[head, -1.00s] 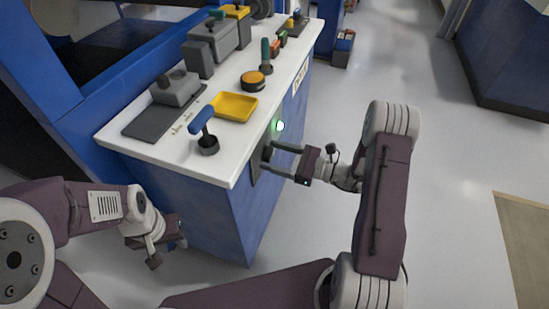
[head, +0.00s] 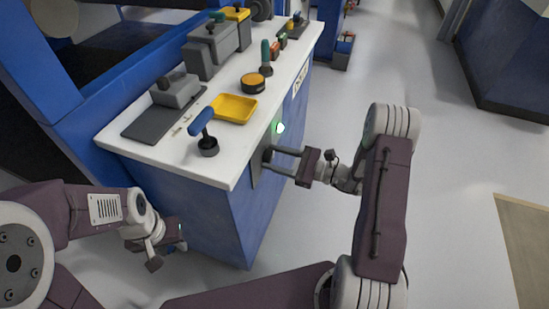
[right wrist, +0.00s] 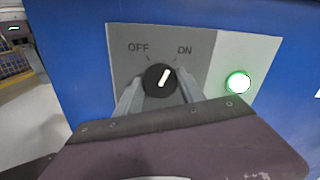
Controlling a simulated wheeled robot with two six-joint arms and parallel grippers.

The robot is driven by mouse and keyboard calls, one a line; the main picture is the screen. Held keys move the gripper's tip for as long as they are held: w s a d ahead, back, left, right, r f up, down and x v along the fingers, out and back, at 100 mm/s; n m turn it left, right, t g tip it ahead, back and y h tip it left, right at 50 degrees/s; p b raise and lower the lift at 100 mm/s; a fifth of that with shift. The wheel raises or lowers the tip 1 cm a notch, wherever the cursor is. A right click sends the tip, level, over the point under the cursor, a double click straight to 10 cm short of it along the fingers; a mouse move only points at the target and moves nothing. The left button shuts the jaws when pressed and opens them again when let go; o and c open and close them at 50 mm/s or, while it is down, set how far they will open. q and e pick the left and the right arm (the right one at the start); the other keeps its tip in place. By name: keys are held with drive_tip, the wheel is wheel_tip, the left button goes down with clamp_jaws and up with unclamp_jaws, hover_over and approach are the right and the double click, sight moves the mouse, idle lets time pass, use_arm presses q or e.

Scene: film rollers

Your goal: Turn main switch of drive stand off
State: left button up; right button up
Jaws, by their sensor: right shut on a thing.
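The main switch of the drive stand (head: 225,165) is a round black knob (right wrist: 160,80) on a grey plate marked OFF at left and ON at right. Its white mark tilts up and right, toward ON. A green lamp (right wrist: 238,83) beside it is lit and also shows in the head view (head: 280,128). My right gripper (head: 271,159) is at the stand's side panel, its fingers shut on the knob from both sides. The fingers partly hide the plate. My left gripper (head: 167,254) hangs low by the stand's left front, away from the switch; its opening is unclear.
The white top carries a blue-handled lever (head: 202,122), a yellow tray (head: 233,107), an orange-topped button (head: 253,82) and grey control boxes (head: 212,45). The stand's edge lies just above my right gripper. Open floor (head: 450,160) lies to the right.

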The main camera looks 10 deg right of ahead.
drive_tip(key=n, duration=0.3)
drive_tip(key=shift+f+b, duration=0.1)
drive_tip(key=shift+b, duration=0.3)
drive_tip(key=n+b, duration=0.1)
drive_tip(key=n, duration=0.1)
drive_tip(key=shift+n, duration=0.3)
drive_tip(key=n+b, duration=0.2)
drive_tip(key=n, duration=0.1)
drive_tip(key=shift+f, duration=0.1)
drive_tip(key=shift+n+b, duration=0.75)
drive_tip(key=shift+n, duration=0.85)
drive_tip(key=o, duration=1.4)
drive_tip(key=shift+c, duration=0.2)
